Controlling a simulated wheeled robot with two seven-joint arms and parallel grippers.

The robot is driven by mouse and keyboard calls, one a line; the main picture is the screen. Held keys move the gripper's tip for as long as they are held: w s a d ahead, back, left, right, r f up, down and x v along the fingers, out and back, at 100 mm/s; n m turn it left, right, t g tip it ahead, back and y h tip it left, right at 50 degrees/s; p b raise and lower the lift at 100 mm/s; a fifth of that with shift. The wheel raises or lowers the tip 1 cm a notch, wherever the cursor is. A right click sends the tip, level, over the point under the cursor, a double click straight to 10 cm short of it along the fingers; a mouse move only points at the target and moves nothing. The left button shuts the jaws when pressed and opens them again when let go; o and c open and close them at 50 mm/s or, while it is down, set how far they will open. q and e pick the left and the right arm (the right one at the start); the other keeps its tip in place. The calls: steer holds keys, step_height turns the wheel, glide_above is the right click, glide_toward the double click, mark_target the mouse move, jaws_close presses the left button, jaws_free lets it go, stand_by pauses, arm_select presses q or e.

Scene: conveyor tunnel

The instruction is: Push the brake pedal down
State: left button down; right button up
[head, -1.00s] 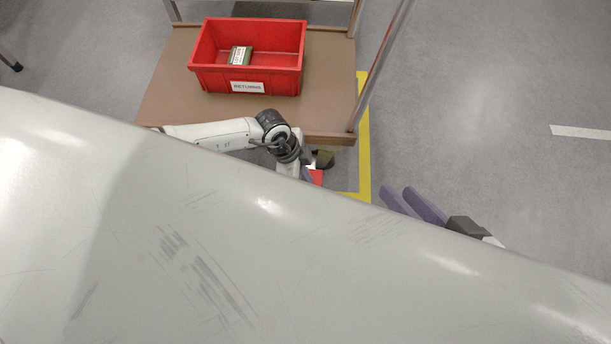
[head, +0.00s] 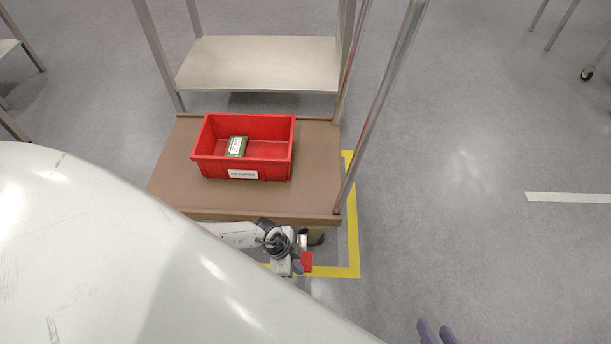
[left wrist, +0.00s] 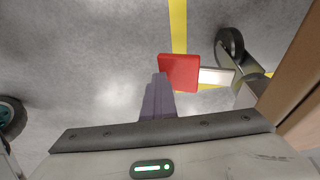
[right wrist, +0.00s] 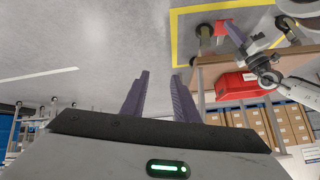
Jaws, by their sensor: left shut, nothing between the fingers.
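The brake pedal is a red plate (head: 307,262) at the near lower right corner of a cart. In the left wrist view the red pedal (left wrist: 179,72) sits on a pale metal arm beside a caster wheel. My left gripper (head: 299,259) is shut and empty, down at the pedal. In the left wrist view its purple fingers (left wrist: 160,78) overlap the pedal's left edge; I cannot tell whether they touch it. My right gripper (right wrist: 159,75) is open and empty, away to the right of the cart. The pedal also shows in the right wrist view (right wrist: 220,28).
The cart's brown deck (head: 318,190) carries a red bin (head: 262,173) with a green box (head: 237,146) inside. Metal posts (head: 385,95) rise from the cart. Yellow floor tape (head: 354,230) borders it. A large pale surface covers the lower left.

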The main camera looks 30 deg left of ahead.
arm_select(q)
steer(key=shift+s+a+f, duration=0.15)
steer(key=shift+s, duration=0.05)
